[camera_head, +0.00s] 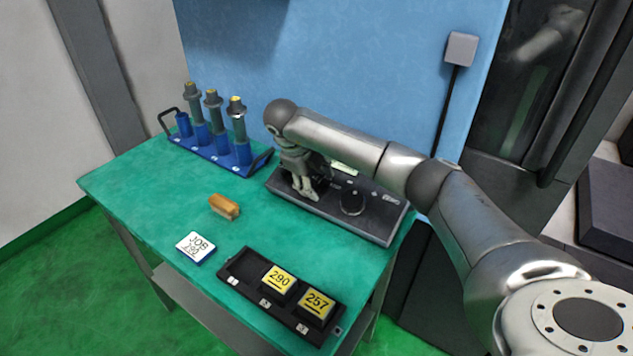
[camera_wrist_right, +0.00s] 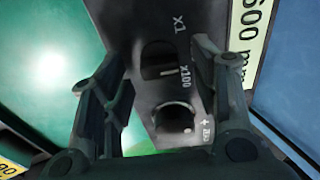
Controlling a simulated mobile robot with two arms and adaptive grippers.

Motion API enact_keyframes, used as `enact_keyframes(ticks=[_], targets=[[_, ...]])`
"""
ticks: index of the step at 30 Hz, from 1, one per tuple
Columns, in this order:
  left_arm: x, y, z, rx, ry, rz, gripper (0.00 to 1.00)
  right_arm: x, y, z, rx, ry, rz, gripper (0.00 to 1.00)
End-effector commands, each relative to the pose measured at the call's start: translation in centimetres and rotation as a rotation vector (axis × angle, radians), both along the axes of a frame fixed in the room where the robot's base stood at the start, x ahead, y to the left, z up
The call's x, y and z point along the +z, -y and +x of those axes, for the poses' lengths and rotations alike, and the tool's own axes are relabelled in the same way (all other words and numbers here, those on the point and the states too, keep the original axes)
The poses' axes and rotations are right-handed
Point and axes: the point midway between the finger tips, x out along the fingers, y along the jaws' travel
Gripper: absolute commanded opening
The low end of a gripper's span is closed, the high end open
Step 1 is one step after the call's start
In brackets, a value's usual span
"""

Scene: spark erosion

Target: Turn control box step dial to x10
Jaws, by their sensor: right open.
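The control box (camera_head: 378,226) is a dark grey panel at the back right of the green table. My right gripper (camera_head: 308,192) is over its left part, pointing down. In the wrist view the open fingers of my right gripper (camera_wrist_right: 160,80) frame a dark step dial (camera_wrist_right: 158,62) from both sides, with a gap around it. The labels X1 and X100 show beside the dial; I cannot read an x10 label or tell the dial's setting. A second round knob (camera_wrist_right: 174,118) sits nearer the gripper's base. My left gripper is not in view.
A blue rack (camera_head: 225,152) with several tool holders stands at the back left. A brush (camera_head: 224,206), a JOB card (camera_head: 196,247) and a black tray (camera_head: 237,271) with yellow-labelled blocks lie in front. A round handwheel (camera_head: 352,202) is on the box, right of the gripper.

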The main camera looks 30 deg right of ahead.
Motion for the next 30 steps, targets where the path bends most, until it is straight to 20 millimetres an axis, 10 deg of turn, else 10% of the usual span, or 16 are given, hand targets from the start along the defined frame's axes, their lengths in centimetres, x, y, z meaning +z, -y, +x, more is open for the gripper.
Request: enact_keyframes(ticks=[15, 30], targets=[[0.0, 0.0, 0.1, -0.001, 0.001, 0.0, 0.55, 9.2, -3.7, -0.5, 0.0, 0.003, -0.002, 0.55], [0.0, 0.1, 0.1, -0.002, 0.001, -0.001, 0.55, 10.0, -4.1, -0.6, 0.0, 0.0, -0.001, 0.55]])
